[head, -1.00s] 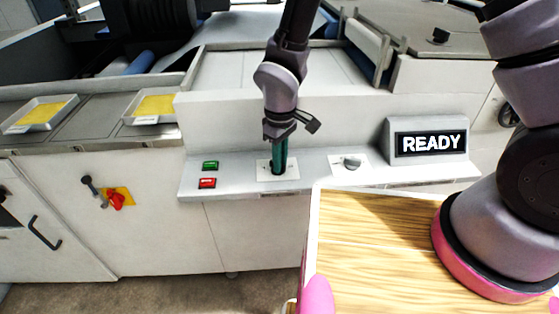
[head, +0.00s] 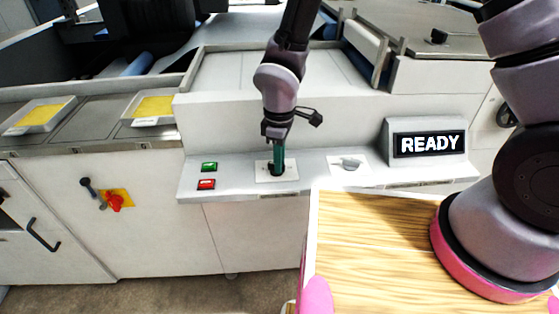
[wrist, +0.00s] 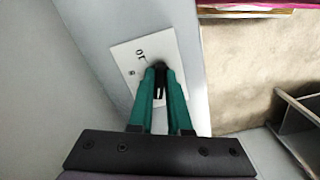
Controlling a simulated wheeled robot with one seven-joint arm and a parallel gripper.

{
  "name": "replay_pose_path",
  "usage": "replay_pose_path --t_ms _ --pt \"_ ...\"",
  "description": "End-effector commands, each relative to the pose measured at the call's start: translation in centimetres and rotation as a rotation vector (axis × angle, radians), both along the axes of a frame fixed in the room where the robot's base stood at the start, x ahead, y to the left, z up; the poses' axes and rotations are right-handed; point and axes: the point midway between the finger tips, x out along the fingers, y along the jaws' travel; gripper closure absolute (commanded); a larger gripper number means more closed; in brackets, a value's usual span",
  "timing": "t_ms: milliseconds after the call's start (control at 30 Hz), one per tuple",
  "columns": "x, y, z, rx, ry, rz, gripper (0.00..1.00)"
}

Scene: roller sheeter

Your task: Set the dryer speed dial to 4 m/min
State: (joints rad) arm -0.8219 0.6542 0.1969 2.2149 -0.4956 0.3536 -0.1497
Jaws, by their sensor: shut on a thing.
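A black dial knob (wrist: 158,86) stands on a white scale plate (wrist: 138,53) on the machine's front ledge. My gripper (wrist: 159,75), with green fingers, is shut on this knob from above. In the head view my gripper (head: 277,168) points straight down over the white plate (head: 262,178) and hides most of the knob. In the wrist view the marks 10 and 8 show on the plate beside the fingers. The other marks and the knob's pointer are hidden or too small to read.
A second, grey knob (head: 350,162) sits on its own plate to the right. A READY display (head: 428,144) stands beyond it. A green button (head: 209,167) and a red button (head: 206,184) lie to the left. A red switch (head: 115,201) is on the lower front panel.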

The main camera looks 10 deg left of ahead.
Motion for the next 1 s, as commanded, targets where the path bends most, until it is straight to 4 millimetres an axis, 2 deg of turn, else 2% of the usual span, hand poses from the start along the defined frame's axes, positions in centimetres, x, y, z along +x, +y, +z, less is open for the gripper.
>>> replay_pose_path --t_ms 133,167,200,233,533,633,767,1000 --pt "0.0 0.0 0.0 0.001 -0.001 0.001 1.00" --pt "0.0 0.0 0.0 0.001 -0.001 0.001 0.76" --pt "0.0 0.0 0.0 0.001 -0.001 0.001 0.61" --pt "0.0 0.0 0.0 0.001 -0.001 0.001 0.54" --pt "0.0 0.0 0.1 0.001 0.000 0.000 0.54" --pt "0.1 0.0 0.7 0.003 -0.001 -0.001 0.54" --pt "0.1 0.1 2.7 0.005 -0.004 -0.002 0.54" --pt "0.1 0.1 7.6 0.005 -0.004 -0.001 0.54"
